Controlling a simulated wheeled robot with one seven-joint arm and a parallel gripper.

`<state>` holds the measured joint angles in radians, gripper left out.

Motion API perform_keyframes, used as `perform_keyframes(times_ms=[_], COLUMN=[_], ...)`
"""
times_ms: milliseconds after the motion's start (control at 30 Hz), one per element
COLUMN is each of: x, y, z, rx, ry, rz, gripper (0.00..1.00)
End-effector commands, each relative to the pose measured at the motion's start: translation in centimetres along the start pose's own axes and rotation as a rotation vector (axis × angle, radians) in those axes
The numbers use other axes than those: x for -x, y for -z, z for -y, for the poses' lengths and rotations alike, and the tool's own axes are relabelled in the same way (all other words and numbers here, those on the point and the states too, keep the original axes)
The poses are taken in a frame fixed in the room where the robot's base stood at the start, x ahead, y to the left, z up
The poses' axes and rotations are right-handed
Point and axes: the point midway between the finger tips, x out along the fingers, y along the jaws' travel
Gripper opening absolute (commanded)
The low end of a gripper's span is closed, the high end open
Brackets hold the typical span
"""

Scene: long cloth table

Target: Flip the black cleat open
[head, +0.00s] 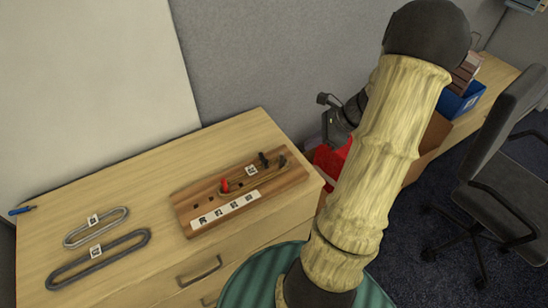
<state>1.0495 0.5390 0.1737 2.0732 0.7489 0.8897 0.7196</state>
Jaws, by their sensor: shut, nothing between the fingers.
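A wooden board (205,208) lies on the wooden cabinet top. A small black cleat (262,160) stands up near the board's back right corner. A small red piece (224,185) stands left of it, with a thin line or rod running between. Whether the cleat is open or closed is too small to tell. My gripper (328,112) is beyond the cabinet's right back corner, up and to the right of the board, apart from the cleat. It is shut and empty, partly behind my arm.
Two oval loops with tags, one light (97,228) and one dark (98,262), lie left of the board. A blue pen-like item (22,211) lies at the far left. A red bin (332,160), a blue bin (462,103) and an office chair (505,165) are to the right.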

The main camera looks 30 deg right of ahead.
Motion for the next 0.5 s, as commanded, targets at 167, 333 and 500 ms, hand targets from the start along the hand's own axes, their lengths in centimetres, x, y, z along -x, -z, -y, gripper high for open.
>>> perform_keyframes(times_ms=[167, 333, 500], x=[-2.5, -5.7, -8.8], y=[-0.3, -0.7, -0.8], z=[-0.2, -0.3, -0.3], rx=[0.005, 0.015, 0.017], ry=[-0.010, -0.017, -0.019], rz=[0.002, 0.002, 0.003], gripper=[0.00, 0.00, 0.00])
